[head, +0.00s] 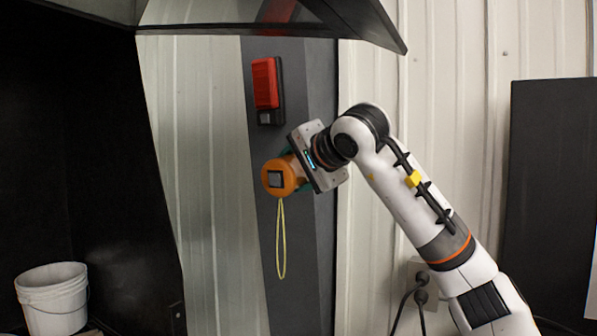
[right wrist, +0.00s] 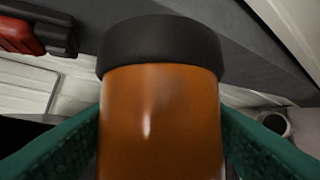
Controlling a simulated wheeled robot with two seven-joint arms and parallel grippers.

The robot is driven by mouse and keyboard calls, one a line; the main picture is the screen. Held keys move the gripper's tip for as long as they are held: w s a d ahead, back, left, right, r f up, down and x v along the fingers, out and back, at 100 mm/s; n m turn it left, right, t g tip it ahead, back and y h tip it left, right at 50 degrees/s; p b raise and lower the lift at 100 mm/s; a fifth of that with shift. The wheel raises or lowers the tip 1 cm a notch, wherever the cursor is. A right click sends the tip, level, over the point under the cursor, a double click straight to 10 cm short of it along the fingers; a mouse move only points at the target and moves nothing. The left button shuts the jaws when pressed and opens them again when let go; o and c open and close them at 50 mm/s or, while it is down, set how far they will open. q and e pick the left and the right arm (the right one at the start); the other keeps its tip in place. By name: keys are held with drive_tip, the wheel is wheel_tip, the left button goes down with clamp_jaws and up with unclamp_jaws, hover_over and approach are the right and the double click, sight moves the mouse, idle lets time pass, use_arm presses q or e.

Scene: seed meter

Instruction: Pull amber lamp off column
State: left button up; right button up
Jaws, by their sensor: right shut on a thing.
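The amber lamp (head: 275,178) is at the dark column (head: 297,85) in the head view, with a yellow cord loop hanging below it. In the right wrist view the amber lamp (right wrist: 160,120) fills the middle, with a black cap at its upper end. My right gripper (head: 292,172) is shut on the lamp; its green fingers lie on both sides of the lamp body. I cannot tell whether the lamp touches the column. My left gripper is not in view.
A red device (head: 265,83) with a black lower part is on the column above the lamp. A dark overhang (head: 270,30) spans the top. A white bucket (head: 52,300) stands at lower left. A dark panel (head: 550,190) is at right.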

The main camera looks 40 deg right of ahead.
sight(288, 173)
drive_tip(key=shift+s+a+f, duration=0.1)
drive_tip(key=shift+s+a, duration=0.2)
drive_tip(key=shift+a, duration=0.4)
drive_tip(key=shift+s+a+f, duration=0.1)
drive_tip(key=shift+s+a, duration=0.2)
drive_tip(key=shift+a, duration=0.4)
